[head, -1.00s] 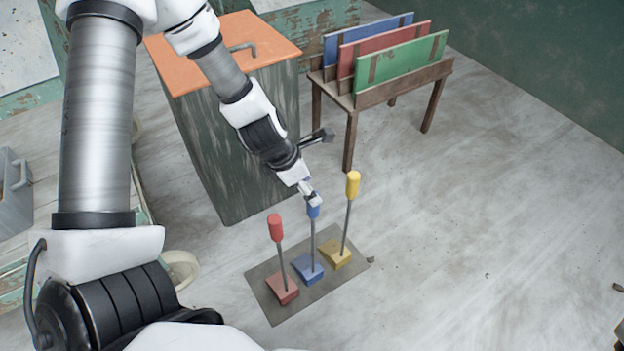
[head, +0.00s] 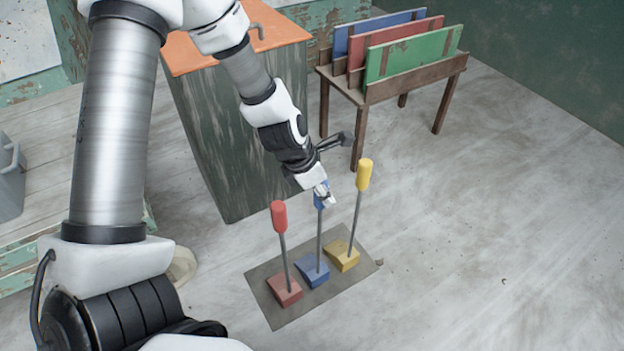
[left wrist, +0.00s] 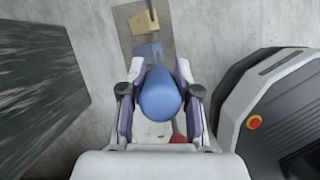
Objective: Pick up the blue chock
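The blue chock has a wedge base (head: 312,270) on a flat grey mat (head: 283,318), with a thin rod rising to a blue grip (head: 319,202). My left gripper (head: 325,193) is at the top of that grip in the head view, partly covering it. In the left wrist view the rounded blue grip (left wrist: 160,95) lies between the two fingers of my left gripper (left wrist: 160,75), one finger on each side. The fingers look spread, with little room beside the grip; contact is not clear. The blue base (left wrist: 148,52) still rests on the mat. My right gripper is not in view.
A red chock (head: 285,291) and a yellow chock (head: 343,257) flank the blue one closely, with upright handles. A green-sided cabinet with an orange top (head: 190,55) and a wooden rack (head: 415,77) holding coloured boards stand behind. The floor at right is clear.

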